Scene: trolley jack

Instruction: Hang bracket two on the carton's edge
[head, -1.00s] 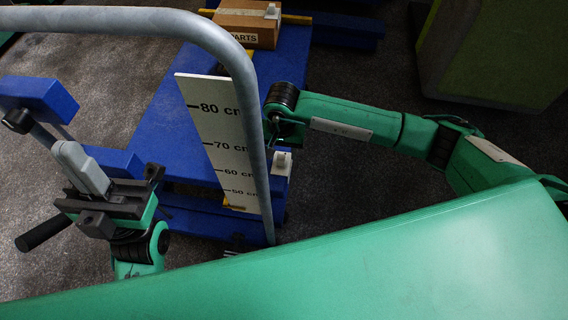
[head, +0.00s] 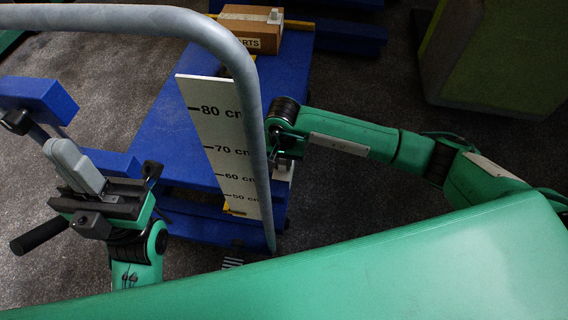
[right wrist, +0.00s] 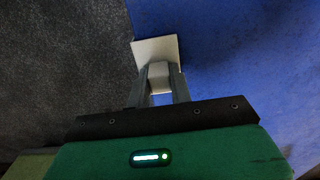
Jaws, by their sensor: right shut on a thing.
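The brown carton (head: 232,27) marked PARTS sits on the blue platform at the top of the head view. A small pale bracket (head: 275,16) is at its right upper edge. My right gripper (head: 284,155) is shut on another pale bracket (head: 284,172), beside the platform's near right corner, well short of the carton. In the right wrist view this bracket (right wrist: 155,50) shows a flat plate beyond the two grey fingers. I cannot tell whether it still touches the surface beneath.
A curved grey rail (head: 252,110) and a white height scale (head: 205,110) stand between my two grippers. The blue platform (head: 185,130) is clear between scale and carton. A blue block (head: 38,98) is at the left. A green-grey box (head: 500,60) stands at the right.

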